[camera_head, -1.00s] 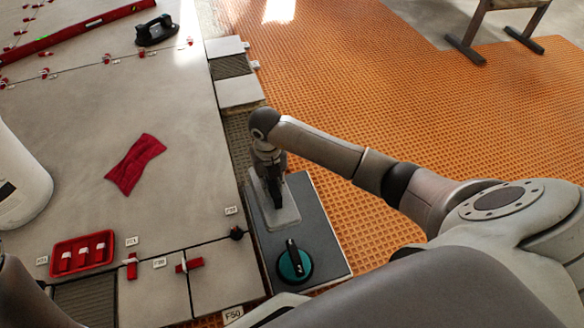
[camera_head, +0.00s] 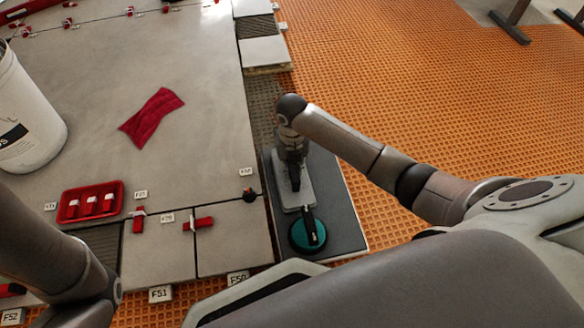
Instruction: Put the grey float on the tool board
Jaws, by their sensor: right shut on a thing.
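The grey float (camera_head: 307,188), a light grey rectangular plate, is at the far left part of the dark tool board (camera_head: 343,215). My right gripper (camera_head: 295,184) points down over the float and is shut on it; the gripper hides the handle. I cannot tell whether the float touches the board or is just above it. A round teal tool (camera_head: 301,240) with a black handle sits on the board's near end, close to the float's near edge. My left arm shows at the lower left, but its gripper is out of view.
Large grey tiles fill the left, with a red cloth (camera_head: 152,117), a red tray (camera_head: 89,203) of red pieces and a white bucket (camera_head: 27,122) on them. Small red clips stand at the tile joints. Orange matting (camera_head: 430,90) lies open beyond the board.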

